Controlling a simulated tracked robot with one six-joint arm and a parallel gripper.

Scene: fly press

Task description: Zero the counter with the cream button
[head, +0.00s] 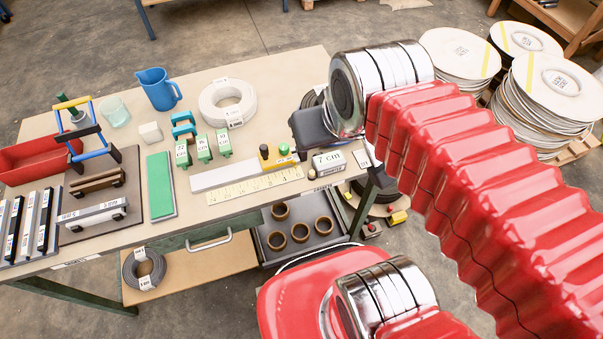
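A small white box reading "7 cm" (327,160) sits near the front right of the table and may be the counter. A small cream knob (311,173) shows at its front left and looks like the cream button. The dark end of my arm, apparently my gripper (312,128), is above and behind the box in the picture, below the chrome wrist. Its fingers cannot be made out, so I cannot tell whether it is open or shut. I see no contact with the knob.
A yellow ruler (255,187), a black knob (264,151) and a green button (283,149) are left of the box. A white cable coil (214,113), blue jug (158,88) and red bin (30,160) stand further left. Cable reels (545,100) stack at right.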

